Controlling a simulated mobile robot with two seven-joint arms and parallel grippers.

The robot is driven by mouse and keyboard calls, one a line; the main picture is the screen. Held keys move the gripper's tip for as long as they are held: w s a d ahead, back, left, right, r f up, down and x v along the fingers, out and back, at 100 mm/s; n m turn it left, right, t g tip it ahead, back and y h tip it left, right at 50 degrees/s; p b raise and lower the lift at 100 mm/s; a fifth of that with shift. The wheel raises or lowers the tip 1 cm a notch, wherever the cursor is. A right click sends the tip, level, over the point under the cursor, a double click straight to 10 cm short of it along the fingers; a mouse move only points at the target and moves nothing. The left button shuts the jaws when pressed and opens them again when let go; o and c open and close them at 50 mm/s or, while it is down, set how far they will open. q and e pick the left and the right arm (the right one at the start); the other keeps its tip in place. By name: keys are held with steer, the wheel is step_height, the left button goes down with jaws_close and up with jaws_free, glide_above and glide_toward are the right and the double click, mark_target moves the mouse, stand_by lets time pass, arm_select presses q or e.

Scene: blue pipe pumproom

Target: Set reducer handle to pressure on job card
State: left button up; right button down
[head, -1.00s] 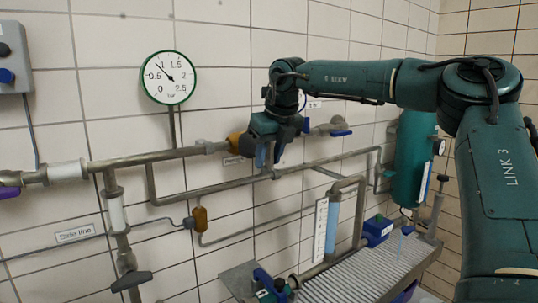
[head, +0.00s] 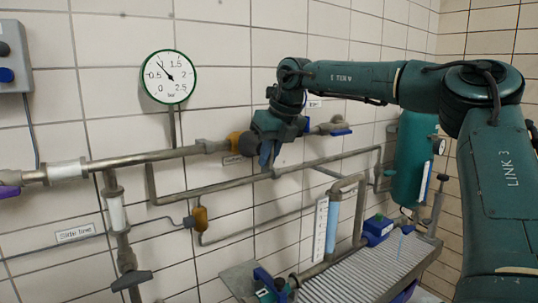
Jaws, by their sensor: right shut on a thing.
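The reducer's orange-yellow body (head: 234,142) sits on the upper horizontal pipe, left of my right gripper. A dark round part (head: 248,143), perhaps its handle, shows between the body and the gripper. My right gripper (head: 266,155) is shut on the handle, which its fingers and wrist largely hide. The round, green-rimmed pressure gauge (head: 169,77) stands above the pipe, marked in bar from 0 to 2.5. Its needle points up-left, between 0.5 and 1. I cannot make out a job card. My left gripper is not in view.
A "Side line" label (head: 76,233) and a dark lever valve (head: 131,281) are lower left. Pipes run below my right gripper. A ribbed grey bench (head: 362,276) and a teal cylinder (head: 408,165) are at right.

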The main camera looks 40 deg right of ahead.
steer(key=shift+a+r+m+t+y, duration=0.1)
steer(key=shift+m+t+y, duration=0.15)
steer(key=shift+y, duration=0.95)
steer(key=shift+m+t+y, duration=0.15)
steer(key=shift+m+y, duration=0.2)
steer(key=shift+y, duration=0.85)
steer(key=c, duration=1.5)
jaws_free()
steer(key=v, duration=1.3)
